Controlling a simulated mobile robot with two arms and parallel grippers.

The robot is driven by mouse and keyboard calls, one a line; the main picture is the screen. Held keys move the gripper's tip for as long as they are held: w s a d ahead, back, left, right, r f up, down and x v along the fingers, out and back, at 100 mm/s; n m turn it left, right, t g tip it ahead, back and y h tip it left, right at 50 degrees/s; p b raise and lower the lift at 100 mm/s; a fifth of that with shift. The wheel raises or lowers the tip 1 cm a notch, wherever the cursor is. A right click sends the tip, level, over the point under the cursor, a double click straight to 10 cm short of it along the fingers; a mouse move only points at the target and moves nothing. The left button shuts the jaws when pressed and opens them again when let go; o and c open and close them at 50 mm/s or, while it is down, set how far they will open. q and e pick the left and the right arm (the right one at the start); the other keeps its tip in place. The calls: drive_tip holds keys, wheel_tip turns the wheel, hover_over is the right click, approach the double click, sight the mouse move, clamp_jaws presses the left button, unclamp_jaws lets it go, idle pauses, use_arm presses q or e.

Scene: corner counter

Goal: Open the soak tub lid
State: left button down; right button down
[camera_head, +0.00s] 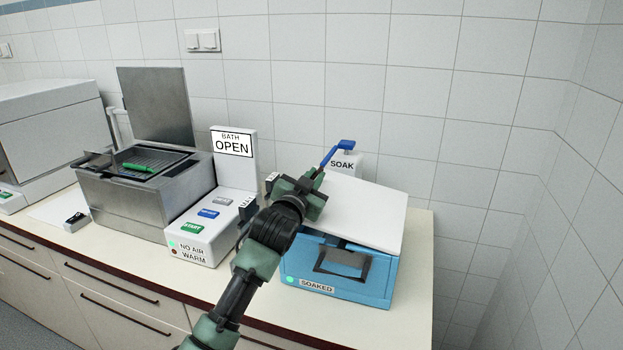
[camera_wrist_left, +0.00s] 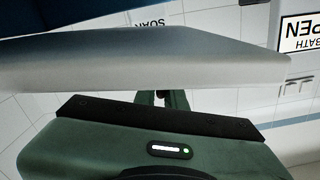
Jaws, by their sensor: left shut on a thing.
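The soak tub (camera_head: 375,282) is a blue box at the right end of the counter, with a "SOAKED" label and a green light on its front. Its white lid (camera_head: 365,212) lies over the top, with a narrow dark gap under its front edge. My left gripper (camera_head: 312,188) is at the lid's left side, shut on the lid; its fingertips are mostly hidden. In the left wrist view the lid (camera_wrist_left: 150,62) is a pale slab crossing just beyond the gripper body. My right gripper is not in view.
A "SOAK" post (camera_head: 343,164) with a blue lever (camera_head: 338,151) stands behind the tub. To the left are a button panel (camera_head: 205,225) with a "BATH OPEN" sign, a metal bath (camera_head: 140,205) with its lid up, and a small black-and-white item (camera_head: 76,221). The tiled wall is close behind.

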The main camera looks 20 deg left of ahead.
use_arm(q)
drive_tip(key=d+r+m+p, duration=0.6)
drive_tip(key=d+r+p, duration=0.1)
drive_tip(key=r, duration=0.3)
drive_tip(key=shift+r+p, duration=0.15)
drive_tip(key=shift+p, duration=0.55)
drive_tip(key=shift+s, duration=0.1)
drive_tip(key=c, duration=1.5)
unclamp_jaws()
drive_tip(key=shift+s, duration=0.1)
drive_tip(key=shift+s+a+b, duration=0.2)
drive_tip(key=shift+s+b, duration=0.9)
drive_tip(key=shift+s, duration=2.75)
